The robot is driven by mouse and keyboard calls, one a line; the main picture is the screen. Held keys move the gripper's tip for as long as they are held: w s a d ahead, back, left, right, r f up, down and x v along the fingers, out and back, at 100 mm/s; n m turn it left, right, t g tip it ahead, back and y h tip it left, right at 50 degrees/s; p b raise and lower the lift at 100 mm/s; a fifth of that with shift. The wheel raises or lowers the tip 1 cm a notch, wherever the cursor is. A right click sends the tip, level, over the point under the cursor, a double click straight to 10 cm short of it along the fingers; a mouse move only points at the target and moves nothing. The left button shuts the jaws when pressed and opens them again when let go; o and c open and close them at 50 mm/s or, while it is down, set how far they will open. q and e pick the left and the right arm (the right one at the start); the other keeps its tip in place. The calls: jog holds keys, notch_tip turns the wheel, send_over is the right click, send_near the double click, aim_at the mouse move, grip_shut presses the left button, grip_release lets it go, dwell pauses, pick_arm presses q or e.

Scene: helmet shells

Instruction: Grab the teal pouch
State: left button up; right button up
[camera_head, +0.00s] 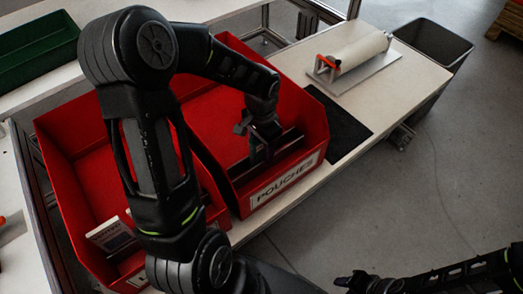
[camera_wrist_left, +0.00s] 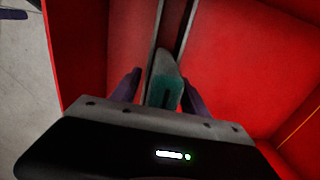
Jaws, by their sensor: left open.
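The teal pouch (camera_wrist_left: 165,92) shows in the left wrist view, standing in the red bin labelled POUCHES (camera_head: 283,186), beside a dark upright strip. My left gripper (camera_wrist_left: 160,92) is open, with one finger on each side of the pouch. I cannot tell whether the fingers touch it. In the head view my left gripper (camera_head: 258,152) reaches down into that bin, and I cannot make out the pouch there. My right gripper (camera_head: 357,283) is low at the right, away from the bins, and its jaws are too dark to read.
A second red bin (camera_head: 88,190) on the left holds a white box (camera_head: 110,236). A roll (camera_head: 360,52) on a stand and a black mat (camera_head: 342,125) lie right of the bins. A green bin (camera_head: 38,50) is at upper left, a grey bin (camera_head: 433,45) at upper right.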

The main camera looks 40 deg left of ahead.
pick_arm(q)
jog(key=shift+c, duration=0.5)
grip_shut()
dwell(0.3)
